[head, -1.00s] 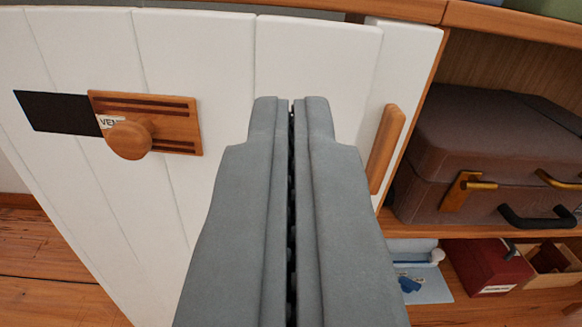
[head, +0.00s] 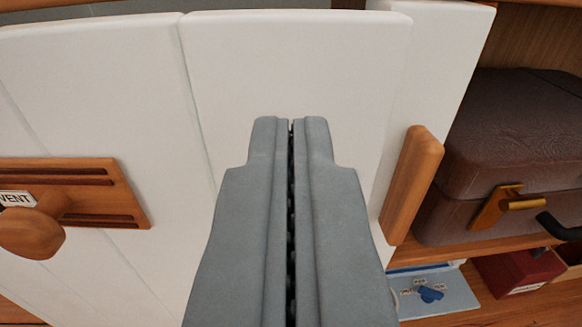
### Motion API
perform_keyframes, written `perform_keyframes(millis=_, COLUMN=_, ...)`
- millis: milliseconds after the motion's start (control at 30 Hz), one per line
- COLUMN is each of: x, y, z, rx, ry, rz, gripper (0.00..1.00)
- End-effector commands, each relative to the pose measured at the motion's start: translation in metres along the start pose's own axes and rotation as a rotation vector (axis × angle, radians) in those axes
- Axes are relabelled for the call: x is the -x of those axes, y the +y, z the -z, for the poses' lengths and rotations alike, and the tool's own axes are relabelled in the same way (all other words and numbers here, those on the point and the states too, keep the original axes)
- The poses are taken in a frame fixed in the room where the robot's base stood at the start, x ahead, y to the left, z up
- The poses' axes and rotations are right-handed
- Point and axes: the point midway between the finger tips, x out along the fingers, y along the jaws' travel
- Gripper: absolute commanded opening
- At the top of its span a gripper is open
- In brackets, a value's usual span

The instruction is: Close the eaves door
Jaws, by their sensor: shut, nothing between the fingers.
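The eaves door (head: 300,60) is a white planked panel filling the left and middle of the view. It stands open, with the cupboard inside showing past its right edge. A vertical wooden handle (head: 411,185) is fixed near that edge. A wooden vent plate (head: 95,190) with a round knob (head: 32,228) and a "VENT" label is on the door at left. My gripper (head: 291,122) is shut and empty, its fingertips in front of the door between the vent plate and the handle. Whether the tips touch the door I cannot tell.
A wooden top edge runs above.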

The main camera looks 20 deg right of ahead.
Motion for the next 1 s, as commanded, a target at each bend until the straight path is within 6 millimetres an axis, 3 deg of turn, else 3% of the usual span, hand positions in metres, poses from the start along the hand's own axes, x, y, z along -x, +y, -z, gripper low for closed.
perform_keyframes(millis=233, x=-0.026, y=0.000, z=0.000, rx=0.001, ry=0.000, rz=0.000, gripper=0.00)
perform_keyframes(millis=767, x=-0.034, y=0.000, z=0.000, rx=0.001, ry=0.001, rz=0.000, gripper=0.00)
perform_keyframes(millis=1000, x=-0.066, y=0.002, z=0.000, rx=0.000, ry=0.002, rz=-0.001, gripper=0.00)
